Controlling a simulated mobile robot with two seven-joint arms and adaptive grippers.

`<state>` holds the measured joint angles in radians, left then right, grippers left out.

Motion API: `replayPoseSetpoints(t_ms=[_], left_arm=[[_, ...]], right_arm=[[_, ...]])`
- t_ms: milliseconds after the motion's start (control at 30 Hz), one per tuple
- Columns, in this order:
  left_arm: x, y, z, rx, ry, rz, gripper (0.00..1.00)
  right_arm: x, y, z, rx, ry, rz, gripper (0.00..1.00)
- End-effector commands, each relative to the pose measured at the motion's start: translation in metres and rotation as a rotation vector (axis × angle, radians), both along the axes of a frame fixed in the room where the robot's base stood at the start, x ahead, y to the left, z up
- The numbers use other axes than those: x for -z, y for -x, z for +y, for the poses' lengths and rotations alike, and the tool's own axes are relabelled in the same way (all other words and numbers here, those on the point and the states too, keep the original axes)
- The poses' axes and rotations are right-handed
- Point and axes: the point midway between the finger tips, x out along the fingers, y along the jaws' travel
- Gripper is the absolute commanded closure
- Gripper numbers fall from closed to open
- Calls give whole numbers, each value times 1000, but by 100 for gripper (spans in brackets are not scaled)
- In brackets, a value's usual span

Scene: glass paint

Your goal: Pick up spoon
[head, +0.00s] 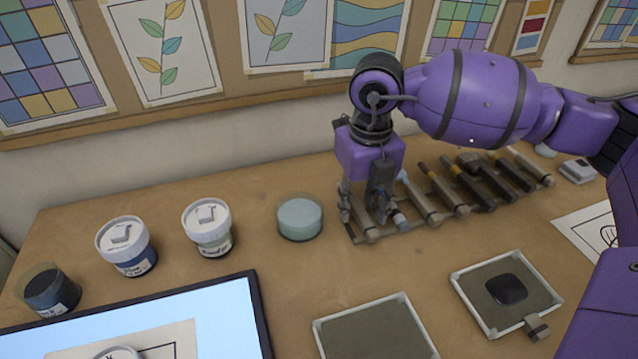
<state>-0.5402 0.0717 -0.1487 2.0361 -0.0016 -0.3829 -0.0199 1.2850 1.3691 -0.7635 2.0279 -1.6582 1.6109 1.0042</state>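My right gripper (366,212) points down at the left end of a row of tools. Its two fingers look spread apart, one on each side of the leftmost tool (361,218), and I see no clear contact. The tool lies in the rack (398,236) and is partly hidden by the fingers. I cannot tell for sure which tool is the spoon, as their ends are small and partly covered. My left gripper is not in view.
Several other tools (468,186) lie close to the right. A pale round jar (300,222) stands left of the gripper, with two white-lidded pots (208,228) (126,250) farther left. Framed trays (372,335) (485,300) lie in front. A wall with pictures stands behind.

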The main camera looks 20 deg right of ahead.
Motion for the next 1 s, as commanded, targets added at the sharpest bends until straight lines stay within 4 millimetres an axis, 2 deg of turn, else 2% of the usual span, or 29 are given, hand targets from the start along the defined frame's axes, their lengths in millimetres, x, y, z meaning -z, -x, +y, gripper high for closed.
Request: replayPoseSetpoints(t_ms=[33, 300, 733, 867, 967, 1000], left_arm=[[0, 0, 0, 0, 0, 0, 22], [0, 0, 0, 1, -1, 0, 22], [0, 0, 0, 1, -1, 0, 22], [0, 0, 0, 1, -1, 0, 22], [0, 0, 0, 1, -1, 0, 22], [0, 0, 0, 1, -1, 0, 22]], right_arm=[[1, 1, 0, 1, 0, 2, 68], [1, 1, 0, 1, 0, 2, 100], [-5, 0, 0, 1, 0, 0, 100], [-17, -1, 0, 1, 0, -1, 100], [-35, 0, 1, 0, -1, -4, 100], [-41, 5, 7, -4, -2, -2, 100]])
